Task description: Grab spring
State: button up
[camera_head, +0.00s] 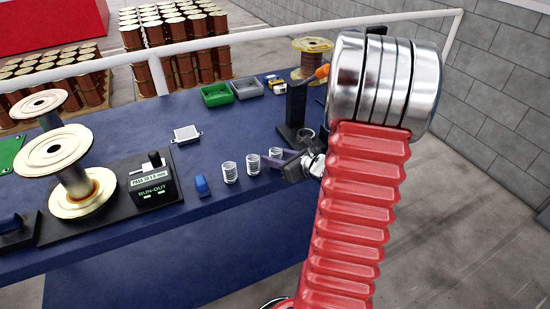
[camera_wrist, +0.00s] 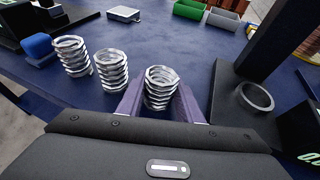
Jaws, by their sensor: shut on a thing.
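Three silver coil springs stand upright in a row on the blue table. In the wrist view, the near right spring (camera_wrist: 161,88) is between the purple fingers of my gripper (camera_wrist: 160,100), which is shut on it. The same spring shows partly in the head view (camera_head: 275,154), beside my gripper (camera_head: 285,162). The middle spring (camera_wrist: 111,70) and the left spring (camera_wrist: 73,56) stand apart from the fingers. They also show in the head view as the middle spring (camera_head: 253,164) and the left spring (camera_head: 229,173). I cannot tell whether the held spring touches the table.
A black stand (camera_wrist: 262,50) with a metal ring (camera_wrist: 256,97) is close to my gripper's right. A blue block (camera_head: 201,186) lies left of the springs. A green bin (camera_head: 216,95) and a grey bin (camera_head: 247,89) stand at the back. Bare table (camera_head: 215,130) lies behind the springs.

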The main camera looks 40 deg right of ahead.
aim_at(275, 149)
jog(key=shift+r, duration=0.1)
jog(key=shift+r, duration=4.95)
